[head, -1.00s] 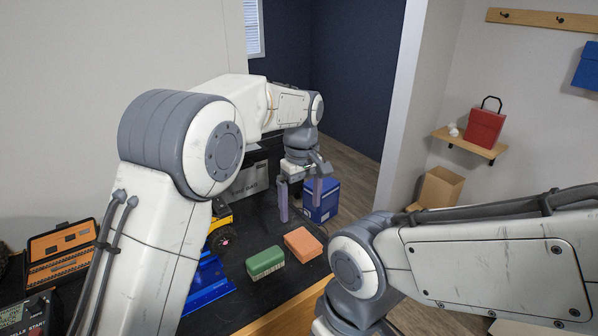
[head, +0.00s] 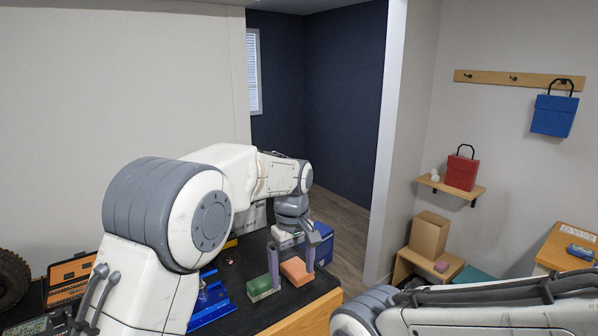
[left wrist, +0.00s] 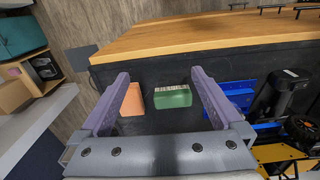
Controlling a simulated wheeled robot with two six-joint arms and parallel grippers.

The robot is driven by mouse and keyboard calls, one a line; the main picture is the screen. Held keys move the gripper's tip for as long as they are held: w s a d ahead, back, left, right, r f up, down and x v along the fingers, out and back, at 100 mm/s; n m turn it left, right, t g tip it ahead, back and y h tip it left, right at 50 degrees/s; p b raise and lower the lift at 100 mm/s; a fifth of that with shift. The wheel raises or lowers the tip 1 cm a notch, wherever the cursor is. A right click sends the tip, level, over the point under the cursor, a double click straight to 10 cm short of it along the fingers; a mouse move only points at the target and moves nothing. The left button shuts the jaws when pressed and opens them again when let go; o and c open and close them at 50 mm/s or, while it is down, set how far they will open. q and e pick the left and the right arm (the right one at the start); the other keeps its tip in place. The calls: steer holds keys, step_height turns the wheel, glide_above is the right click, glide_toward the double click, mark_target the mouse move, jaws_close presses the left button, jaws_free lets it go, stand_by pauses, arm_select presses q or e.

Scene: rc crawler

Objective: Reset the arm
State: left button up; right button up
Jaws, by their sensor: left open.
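My left gripper (head: 292,272) is open and empty above the black mat, fingers pointing down. In the left wrist view the orange block (left wrist: 132,100) and green block (left wrist: 172,97) lie on the mat between the open fingers (left wrist: 160,76), seen from above. I see no contact. My left arm reaches across from the left. My right arm shows at the lower right, but its gripper is outside the view.
A blue stand (left wrist: 238,97) and a yellow vehicle (left wrist: 275,153) with a black wheel lie beside the blocks. An orange case (head: 70,277) is at the left. A blue box (head: 323,243) is behind the gripper. The wooden table edge (left wrist: 150,36) is close to the blocks.

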arm_select(q)
steer(key=s+a+f+m+t, duration=0.1)
steer(key=s+a+f+m, duration=0.25)
steer(key=s+a, duration=0.55)
steer(key=s+a+f+m+t, duration=0.1)
steer(key=s+a+f+m, duration=0.25)
steer(key=s+a, duration=0.55)
steer(key=s+d+r+m+g+h+b, duration=0.1)
steer(key=s+d+m+b, duration=0.3)
steer(key=s+d, duration=1)
steer(key=m+g, duration=0.1)
steer(key=m, duration=0.2)
steer(key=shift+d, duration=0.2)
